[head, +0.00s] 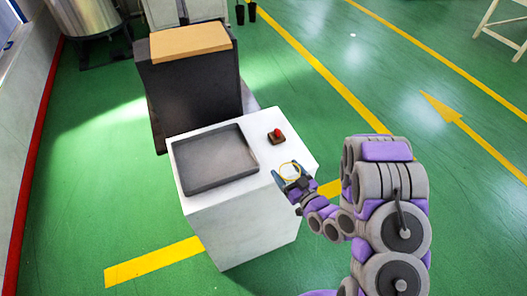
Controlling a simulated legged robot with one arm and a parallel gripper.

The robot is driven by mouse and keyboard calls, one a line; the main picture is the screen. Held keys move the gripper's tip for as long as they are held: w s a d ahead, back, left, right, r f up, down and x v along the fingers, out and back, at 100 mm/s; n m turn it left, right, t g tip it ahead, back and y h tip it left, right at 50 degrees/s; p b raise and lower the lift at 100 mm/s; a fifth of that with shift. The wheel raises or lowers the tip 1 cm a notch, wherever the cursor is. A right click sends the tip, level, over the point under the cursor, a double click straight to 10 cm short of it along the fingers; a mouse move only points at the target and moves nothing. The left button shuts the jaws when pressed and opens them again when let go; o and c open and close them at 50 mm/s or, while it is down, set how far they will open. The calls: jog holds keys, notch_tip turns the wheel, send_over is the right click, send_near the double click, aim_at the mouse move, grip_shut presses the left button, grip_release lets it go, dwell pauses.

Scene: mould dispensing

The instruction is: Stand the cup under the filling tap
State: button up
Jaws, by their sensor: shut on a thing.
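I cannot make out a filling tap in this view.
The white stand (237,228) bears a shallow dark tray (214,157) and a red button on a dark base (277,137). A black cabinet with a wooden top (190,42) stands right behind. Green floor with yellow lines is open to the right.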

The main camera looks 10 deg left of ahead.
aim_at(286, 169)
jog(key=w+b, duration=0.1)
jog(key=w+a+f+b, duration=0.1)
jog(key=b, duration=0.1)
jog(key=w+a+b, duration=0.1)
jog(key=shift+w+a+f+b, duration=0.15)
jog(key=shift+w+b, duration=0.15)
jog(key=shift+b, duration=0.05)
jog(key=w+a+f+b, duration=0.1)
jog(key=w, duration=0.2)
jog(key=w+a+f+b, duration=0.1)
jog(key=w+b, duration=0.1)
jog(key=w+a+f+b, duration=0.1)
jog(key=w+b, duration=0.1)
jog(key=w, duration=0.1)
jog(key=shift+w+a+f, duration=0.35)
jog(key=shift+a, duration=0.05)
jog(key=shift+r, duration=0.1)
jog(key=o, duration=1)
